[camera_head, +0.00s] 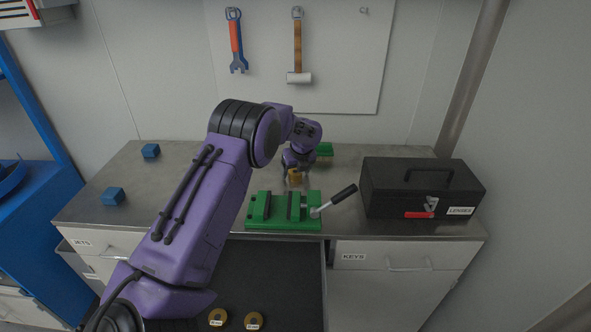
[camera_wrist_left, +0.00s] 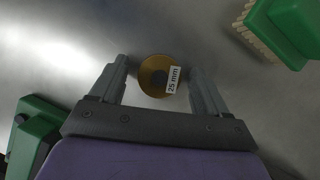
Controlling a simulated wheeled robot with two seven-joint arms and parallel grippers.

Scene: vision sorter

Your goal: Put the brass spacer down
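The brass spacer (camera_wrist_left: 152,77) is a gold ring with a dark centre and a "25 mm" label. In the wrist view it is between the fingertips of my left gripper (camera_wrist_left: 158,72), with a narrow gap on each side. The fingers are open and do not seem to touch it. In the head view the spacer (camera_head: 295,175) shows at my left gripper (camera_head: 296,178), over the metal bench (camera_head: 190,185) behind the green vise (camera_head: 285,222); the arm partly hides the fingers. I cannot tell for sure whether it rests on the bench. My right gripper is not in view.
A green brush (camera_head: 324,149) lies behind the gripper. A black toolbox (camera_head: 400,195) labelled LENSES stands right; the vise handle (camera_head: 340,196) points towards it. Two blue blocks (camera_head: 113,196) are left. Two more brass rings (camera_head: 217,317) lie in the open drawer (camera_head: 285,290).

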